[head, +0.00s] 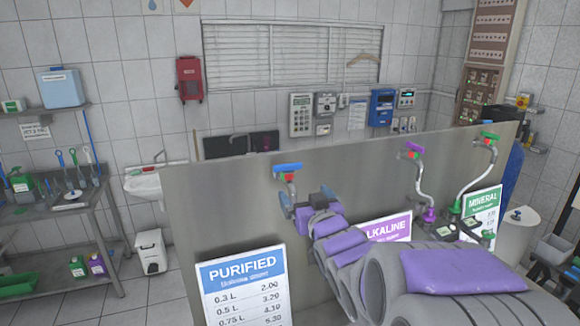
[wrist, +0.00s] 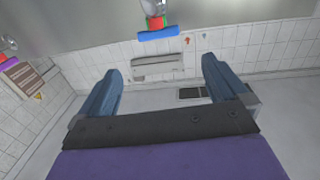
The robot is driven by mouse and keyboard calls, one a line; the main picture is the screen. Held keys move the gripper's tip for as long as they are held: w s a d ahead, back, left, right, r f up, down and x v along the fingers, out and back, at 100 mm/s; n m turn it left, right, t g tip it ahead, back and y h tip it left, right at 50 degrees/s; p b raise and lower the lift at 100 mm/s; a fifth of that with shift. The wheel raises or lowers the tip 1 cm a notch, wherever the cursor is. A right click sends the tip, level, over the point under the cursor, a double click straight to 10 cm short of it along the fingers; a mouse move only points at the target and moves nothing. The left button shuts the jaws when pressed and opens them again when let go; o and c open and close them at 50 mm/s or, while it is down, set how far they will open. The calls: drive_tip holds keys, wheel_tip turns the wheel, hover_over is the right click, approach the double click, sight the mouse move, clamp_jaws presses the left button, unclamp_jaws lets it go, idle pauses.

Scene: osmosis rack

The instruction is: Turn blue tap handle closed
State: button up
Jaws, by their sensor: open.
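The blue tap handle (head: 287,168) is a bar on top of a tap with a red and green part, at the top of the grey panel. In the wrist view the blue handle (wrist: 158,34) lies across the top middle, beyond the fingertips. My gripper (head: 305,196) is just below and right of the handle in the head view, apart from it. In the wrist view my gripper (wrist: 161,68) is open, with two blue fingers spread and nothing between them. The lower tap is partly hidden by a finger in the head view.
The grey panel (head: 215,215) also bears a purple tap handle (head: 412,148) and a green tap handle (head: 490,136) to the right. A PURIFIED price sign (head: 242,290) stands below the blue tap. My arm covers part of the ALKALINE sign (head: 388,230).

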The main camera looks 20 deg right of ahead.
sight(288, 168)
drive_tip(key=w, duration=0.3)
drive_tip(key=w+p, duration=0.1)
drive_tip(key=w, duration=0.7)
drive_tip(key=shift+d+p, duration=0.3)
drive_tip(key=shift+d, duration=0.05)
drive_tip(key=w, duration=0.2)
drive_tip(key=w+d, duration=0.1)
drive_tip(key=shift+w+d, duration=0.15)
drive_tip(key=shift+w, duration=0.25)
drive_tip(key=shift+w+p, duration=0.3)
drive_tip(key=shift+w, duration=0.05)
drive_tip(key=shift+a, duration=0.2)
drive_tip(key=shift+c, duration=0.3)
drive_tip(key=shift+d, duration=0.1)
drive_tip(key=c, duration=0.6)
